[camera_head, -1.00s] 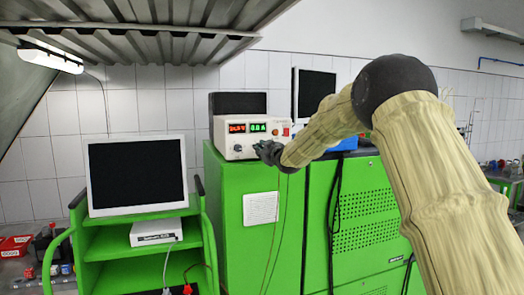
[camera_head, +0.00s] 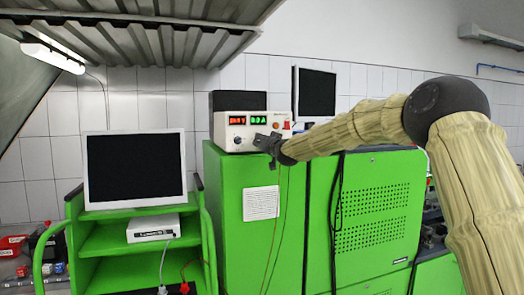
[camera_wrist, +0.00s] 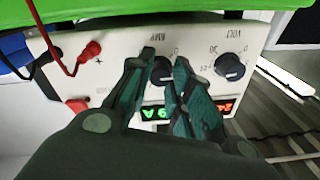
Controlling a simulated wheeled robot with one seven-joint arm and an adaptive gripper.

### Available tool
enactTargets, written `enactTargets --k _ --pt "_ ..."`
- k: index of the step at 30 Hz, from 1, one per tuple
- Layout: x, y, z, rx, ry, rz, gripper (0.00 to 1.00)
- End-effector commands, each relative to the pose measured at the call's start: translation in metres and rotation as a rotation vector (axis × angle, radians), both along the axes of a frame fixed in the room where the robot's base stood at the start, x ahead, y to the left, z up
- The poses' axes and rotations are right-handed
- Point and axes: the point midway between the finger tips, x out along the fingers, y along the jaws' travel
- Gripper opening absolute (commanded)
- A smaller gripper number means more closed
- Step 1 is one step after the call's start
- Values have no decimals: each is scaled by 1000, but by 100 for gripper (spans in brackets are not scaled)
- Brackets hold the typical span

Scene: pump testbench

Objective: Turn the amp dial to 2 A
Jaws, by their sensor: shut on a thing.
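The power supply (camera_head: 229,143) is a white box with a red and a green readout. It stands on the green cabinet. My gripper (camera_head: 270,148) is at the right part of its front face. In the wrist view the panel appears upside down. My gripper's teal fingers (camera_wrist: 165,57) are shut on the black amp dial (camera_wrist: 161,70), one finger on each side. The fingers partly hide the dial, its scale and its pointer. The green amp readout (camera_wrist: 156,113) is partly covered and its value is unclear. The black volt dial (camera_wrist: 229,67) is apart, to the right.
A monitor (camera_head: 135,168) stands on a green cart at the left. A dark box (camera_head: 237,101) is behind the power supply. A metal shelf hangs overhead.

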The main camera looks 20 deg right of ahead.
Motion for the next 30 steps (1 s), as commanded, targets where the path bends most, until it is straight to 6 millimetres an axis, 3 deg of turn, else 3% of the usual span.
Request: enactTargets --k 30 --pt "0 1 -3 908 31 0 0"
